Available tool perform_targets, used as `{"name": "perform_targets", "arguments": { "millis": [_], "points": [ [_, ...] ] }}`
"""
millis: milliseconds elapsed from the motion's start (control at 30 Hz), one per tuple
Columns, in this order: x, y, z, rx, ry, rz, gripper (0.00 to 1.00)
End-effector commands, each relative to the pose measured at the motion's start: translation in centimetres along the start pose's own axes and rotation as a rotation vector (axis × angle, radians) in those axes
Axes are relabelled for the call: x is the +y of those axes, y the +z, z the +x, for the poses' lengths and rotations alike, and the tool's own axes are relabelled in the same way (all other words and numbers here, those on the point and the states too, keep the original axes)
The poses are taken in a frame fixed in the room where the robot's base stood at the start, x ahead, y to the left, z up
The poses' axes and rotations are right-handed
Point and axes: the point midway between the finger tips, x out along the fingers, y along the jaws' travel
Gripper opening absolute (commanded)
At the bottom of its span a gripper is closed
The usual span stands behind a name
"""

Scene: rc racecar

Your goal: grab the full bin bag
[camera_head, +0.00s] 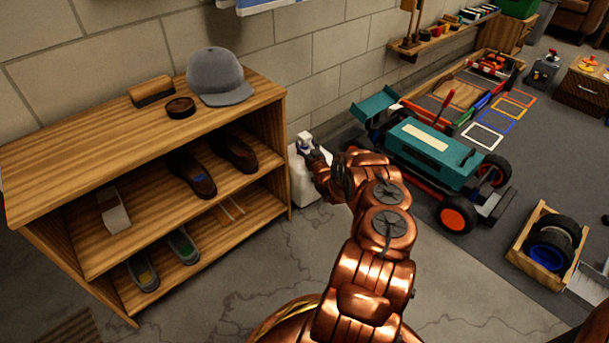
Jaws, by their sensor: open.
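A white bag-like thing (302,185), which looks like the full bin bag, stands on the floor between the right end of the wooden shelf and the wall. Its narrow pale top rises at my gripper. My gripper (307,150) is open at the end of my copper-coloured arm, at the height of that top. The fingers look close to or around the top, but I cannot tell whether they touch it. My arm hides the right part of the bag.
The wooden shelf (60,190) stands close on the left, with a grey cap (218,78) on top and shoes inside. A large teal toy car (430,155) stands right of my arm. A wooden crate of wheels (548,247) sits farther right. Front floor is clear.

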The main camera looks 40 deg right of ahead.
Motion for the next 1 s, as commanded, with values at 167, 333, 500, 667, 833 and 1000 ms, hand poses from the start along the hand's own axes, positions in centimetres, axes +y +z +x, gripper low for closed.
{"name": "perform_targets", "arguments": {
  "millis": [167,333,500,667,833,1000],
  "points": [
    [-0.02,0.0,-0.02,0.0,0.0,0.0,0.47],
    [-0.03,0.01,-0.03,0.0,0.0,0.0,0.3],
    [-0.04,0.02,-0.03,0.0,0.0,0.0,0.12],
    [-0.03,0.03,-0.04,0.0,0.0,0.0,0.0],
    [-0.03,0.04,-0.04,0.0,0.0,0.0,0.0],
    [-0.02,0.04,-0.05,0.0,0.0,0.0,0.0]
  ]
}}
